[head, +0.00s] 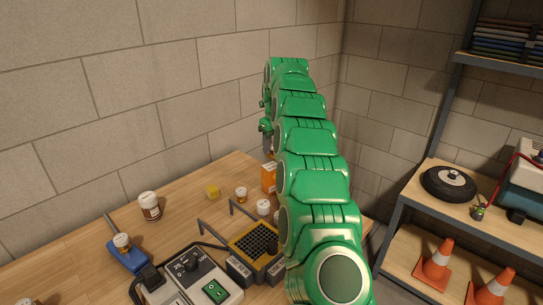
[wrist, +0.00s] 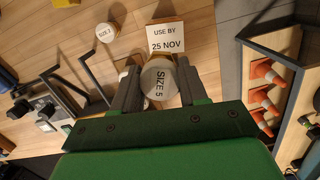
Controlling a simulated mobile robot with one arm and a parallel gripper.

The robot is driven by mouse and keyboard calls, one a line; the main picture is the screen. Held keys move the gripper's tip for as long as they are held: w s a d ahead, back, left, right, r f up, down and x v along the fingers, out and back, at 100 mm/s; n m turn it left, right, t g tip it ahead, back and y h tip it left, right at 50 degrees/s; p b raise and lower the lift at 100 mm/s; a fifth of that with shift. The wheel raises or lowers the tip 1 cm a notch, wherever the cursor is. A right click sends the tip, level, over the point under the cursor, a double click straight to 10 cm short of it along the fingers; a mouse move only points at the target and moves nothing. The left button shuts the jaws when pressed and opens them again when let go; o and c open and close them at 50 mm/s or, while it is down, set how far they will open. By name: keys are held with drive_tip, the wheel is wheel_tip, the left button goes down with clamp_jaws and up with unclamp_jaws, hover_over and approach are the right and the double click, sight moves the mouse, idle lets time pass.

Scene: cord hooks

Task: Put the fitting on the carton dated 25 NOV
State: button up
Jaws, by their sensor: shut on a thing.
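My gripper (wrist: 158,72) is shut on a round piece with a pale top marked SIZE 5 (wrist: 160,84). Its lower part is hidden from the wrist camera. The carton's white label (wrist: 167,40) reads USE BY 25 NOV and shows just beyond the held piece in the wrist view. In the head view an orange carton (head: 269,177) stands near the table's back right edge, partly hidden by my arm. My gripper (head: 267,142) is above it there, mostly hidden. I cannot tell whether the held piece touches the carton.
A white-lidded jar marked SIZE 2 (wrist: 105,32) stands left of the carton. More jars (head: 150,205) (head: 241,194), a yellow block (head: 213,192), a black-grid tray (head: 257,245) and a grey meter (head: 195,272) share the table. A shelf with orange cones (head: 434,265) stands right, across a gap.

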drive_tip(key=shift+w+a+f, duration=0.1)
drive_tip(key=shift+w+f, duration=0.6)
drive_tip(key=shift+f, duration=0.1)
drive_tip(key=shift+w+f, duration=0.1)
drive_tip(key=shift+w+f, duration=0.1)
drive_tip(key=shift+f, duration=0.05)
drive_tip(key=shift+w+f, duration=0.2)
drive_tip(key=shift+f, duration=1.55)
drive_tip(key=shift+f, duration=0.2)
drive_tip(key=o, duration=1.1)
drive_tip(key=shift+r, duration=0.15)
